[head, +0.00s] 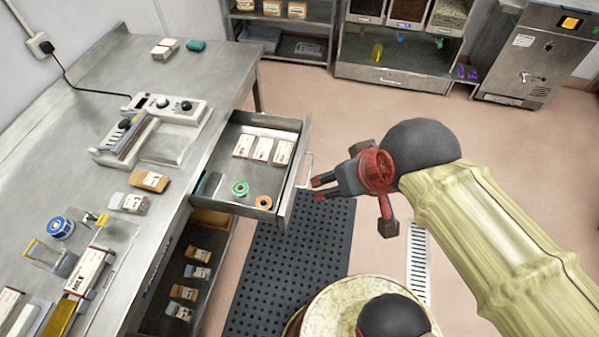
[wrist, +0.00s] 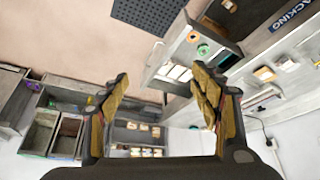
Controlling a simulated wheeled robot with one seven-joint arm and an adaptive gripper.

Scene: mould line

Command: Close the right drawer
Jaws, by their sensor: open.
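The open drawer (head: 286,206) sticks out from the right side of the steel bench in the head view. It holds several white packets (head: 262,150), a green tape roll (head: 240,188) and an orange-rimmed roll (head: 263,202). Its handle (head: 307,171) is on the drawer's right-hand front. My gripper (head: 318,188) is open and empty, just right of the handle, with its fingers pointing left toward the drawer front. I cannot tell whether it touches the handle. In the wrist view the open fingers (wrist: 160,105) frame the scene, and the drawer (wrist: 180,52) shows between them and above.
The steel bench (head: 85,85) carries a sealing machine (head: 150,130), packets and a tape roll (head: 60,228). An open lower compartment (head: 170,305) with several packets is under the bench. A black perforated mat (head: 290,260) lies on the floor. Shelves and a steel cabinet (head: 530,60) stand at the back.

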